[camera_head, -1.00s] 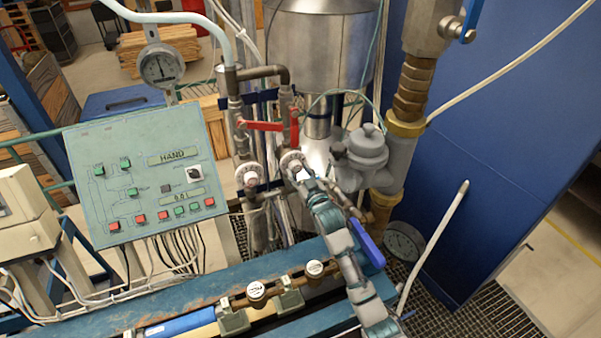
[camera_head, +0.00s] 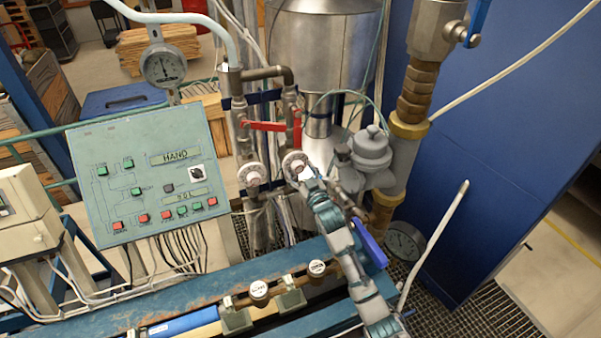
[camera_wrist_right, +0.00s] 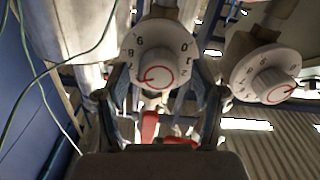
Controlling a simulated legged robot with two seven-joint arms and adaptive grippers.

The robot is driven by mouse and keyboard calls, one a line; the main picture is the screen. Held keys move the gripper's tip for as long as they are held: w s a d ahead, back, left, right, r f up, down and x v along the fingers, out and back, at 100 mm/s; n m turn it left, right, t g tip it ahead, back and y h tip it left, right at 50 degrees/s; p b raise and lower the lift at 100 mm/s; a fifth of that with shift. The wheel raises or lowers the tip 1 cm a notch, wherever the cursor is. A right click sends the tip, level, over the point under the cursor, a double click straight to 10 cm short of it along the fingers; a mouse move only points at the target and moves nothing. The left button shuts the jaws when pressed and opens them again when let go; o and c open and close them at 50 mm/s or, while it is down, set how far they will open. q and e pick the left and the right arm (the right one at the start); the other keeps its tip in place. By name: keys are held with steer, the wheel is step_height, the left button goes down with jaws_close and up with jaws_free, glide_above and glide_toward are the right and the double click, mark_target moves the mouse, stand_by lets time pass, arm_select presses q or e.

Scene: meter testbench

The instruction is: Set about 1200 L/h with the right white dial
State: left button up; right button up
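The right white dial (camera_head: 294,164) sits on the right of two vertical pipes, with my right gripper (camera_head: 307,173) at its front. In the right wrist view, this dial (camera_wrist_right: 158,27) has black numerals around its rim and a central knob with a red ring and red mark (camera_wrist_right: 157,71). My right gripper's two dark fingers (camera_wrist_right: 160,82) stand apart on either side of the knob, with visible gaps. The panel's lower display (camera_head: 190,196) shows small digits that I cannot read surely. My left gripper is not in view.
The left white dial (camera_head: 251,175) is close beside the right one; it also shows in the right wrist view (camera_wrist_right: 264,72). Red valve handles (camera_head: 266,126) sit above the dials. The green control panel (camera_head: 135,170) is left, and a grey meter body (camera_head: 372,155) is right.

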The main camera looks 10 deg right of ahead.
steer(key=s+d, duration=0.2)
steer(key=s, duration=0.9)
steer(key=shift+s+d, duration=0.15)
steer(key=shift+s, duration=0.2)
steer(key=shift+f, duration=0.1)
